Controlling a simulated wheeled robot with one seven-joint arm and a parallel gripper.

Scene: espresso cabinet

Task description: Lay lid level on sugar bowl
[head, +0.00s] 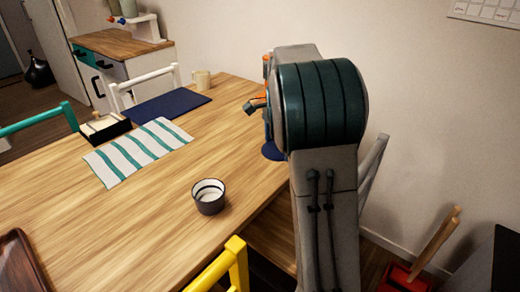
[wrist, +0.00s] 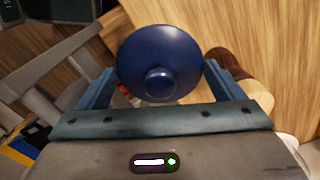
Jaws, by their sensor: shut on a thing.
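A round dark blue lid (wrist: 160,50) with a knob (wrist: 158,82) is between the fingers of my gripper (wrist: 160,88) in the wrist view, knob toward the camera. My gripper is shut on it. In the head view the lid (head: 272,151) shows as a blue disc beside my arm, near the table's right edge; my arm hides part of it. The small dark grey round bowl with white contents (head: 209,197), which looks like the sugar bowl, stands open and upright on the table, to the left and nearer. The lid is apart from it.
The wooden table (head: 150,215) is clear around the bowl. A striped cloth (head: 138,152), a dark box (head: 104,127), a navy mat (head: 170,107) and a beige mug (head: 202,80) lie farther back. A yellow chair (head: 222,268) stands at the front edge, a brown tray (head: 18,265) at left.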

